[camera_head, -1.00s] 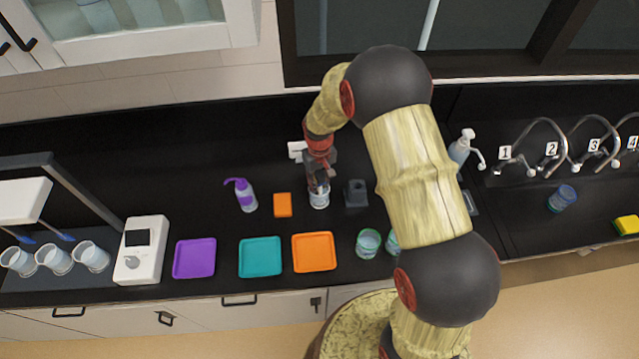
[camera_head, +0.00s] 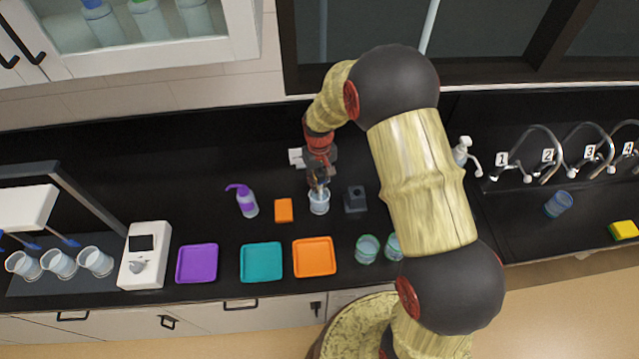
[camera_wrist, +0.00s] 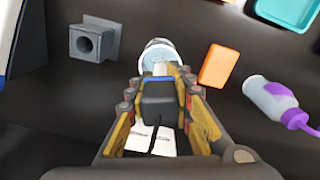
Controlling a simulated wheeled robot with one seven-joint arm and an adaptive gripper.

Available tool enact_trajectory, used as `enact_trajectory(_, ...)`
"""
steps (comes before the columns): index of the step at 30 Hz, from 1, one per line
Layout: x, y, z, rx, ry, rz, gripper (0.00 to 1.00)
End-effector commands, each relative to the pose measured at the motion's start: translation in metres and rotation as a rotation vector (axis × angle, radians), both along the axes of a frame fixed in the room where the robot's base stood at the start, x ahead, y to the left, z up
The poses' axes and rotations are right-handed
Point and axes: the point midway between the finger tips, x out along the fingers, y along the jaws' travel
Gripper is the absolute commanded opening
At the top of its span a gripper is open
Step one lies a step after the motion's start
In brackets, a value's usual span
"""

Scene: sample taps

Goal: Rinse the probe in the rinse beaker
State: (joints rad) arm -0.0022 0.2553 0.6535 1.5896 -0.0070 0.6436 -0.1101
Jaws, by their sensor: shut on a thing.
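My gripper (camera_head: 318,186) is shut on the probe, a dark block with a blue band (camera_wrist: 160,92) that sits between the fingers in the wrist view. The rinse beaker (camera_head: 319,205), clear with a whitish look, stands on the black counter directly under my gripper. It also shows beyond the probe in the wrist view (camera_wrist: 158,50). The probe's lower end points at the beaker's mouth; I cannot tell how deep it reaches, as the gripper and probe body hide it.
A grey square holder (camera_head: 355,199) stands right of the beaker, an orange block (camera_head: 284,210) and a purple-topped wash bottle (camera_head: 246,202) left. Purple (camera_head: 197,263), teal (camera_head: 262,262) and orange (camera_head: 314,257) trays lie in front. Two glass beakers (camera_head: 367,249) stand front right.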

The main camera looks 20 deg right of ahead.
Motion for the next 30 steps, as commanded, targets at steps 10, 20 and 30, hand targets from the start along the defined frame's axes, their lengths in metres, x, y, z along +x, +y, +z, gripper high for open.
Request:
enact_trajectory(10, 0.001, 0.0, 0.028, 0.0, -0.002, 0.0, 0.0)
enact_trajectory(20, 0.001, 0.0, 0.049, 0.0, -0.002, 0.0, 0.0)
enact_trajectory(30, 0.0, 0.0, 0.049, 0.0, -0.001, 0.0, 0.0)
